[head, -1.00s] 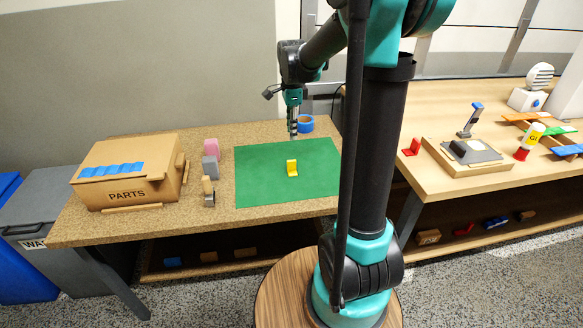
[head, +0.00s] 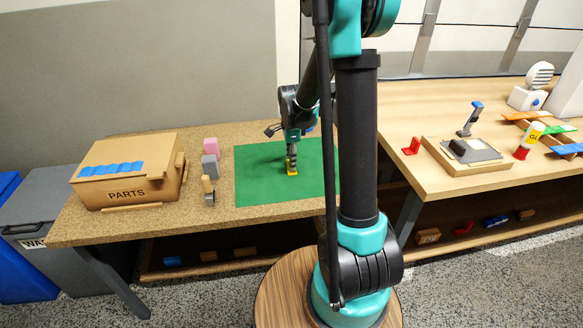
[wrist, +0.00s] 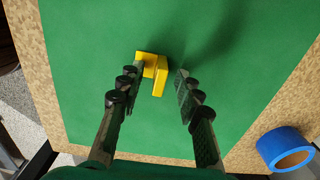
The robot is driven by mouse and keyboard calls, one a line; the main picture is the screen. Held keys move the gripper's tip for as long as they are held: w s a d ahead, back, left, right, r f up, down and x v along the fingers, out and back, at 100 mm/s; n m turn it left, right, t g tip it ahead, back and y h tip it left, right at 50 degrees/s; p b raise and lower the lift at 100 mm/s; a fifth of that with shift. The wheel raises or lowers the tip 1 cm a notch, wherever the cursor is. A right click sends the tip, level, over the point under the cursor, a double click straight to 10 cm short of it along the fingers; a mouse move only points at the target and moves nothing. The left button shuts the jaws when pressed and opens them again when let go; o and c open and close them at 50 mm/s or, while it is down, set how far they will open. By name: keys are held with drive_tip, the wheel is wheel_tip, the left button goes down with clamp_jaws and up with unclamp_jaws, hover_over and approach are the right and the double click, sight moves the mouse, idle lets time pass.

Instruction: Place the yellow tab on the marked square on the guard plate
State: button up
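The yellow tab (head: 292,171), a small L-shaped piece, stands on the green mat (head: 255,180) on the left table. My gripper (head: 292,160) is down at the tab and partly covers it in the head view. In the wrist view the gripper (wrist: 158,82) is open, with the yellow tab (wrist: 158,74) between and just beyond its fingertips, closer to the left finger. I cannot tell whether that finger touches it. A wooden block with a grey plate (head: 484,153) on the right table may be the guard plate. No marked square can be made out.
A blue tape roll (wrist: 285,148) lies beside the mat. The PARTS box (head: 128,170), pink and grey blocks and a small wooden-handled tool stand left of the mat. A red bracket (head: 411,146), a glue bottle (head: 527,141) and a fan are on the right table.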

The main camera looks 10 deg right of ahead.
drive_tip(key=shift+f, duration=0.4)
clamp_jaws()
drive_tip(key=shift+r, duration=0.15)
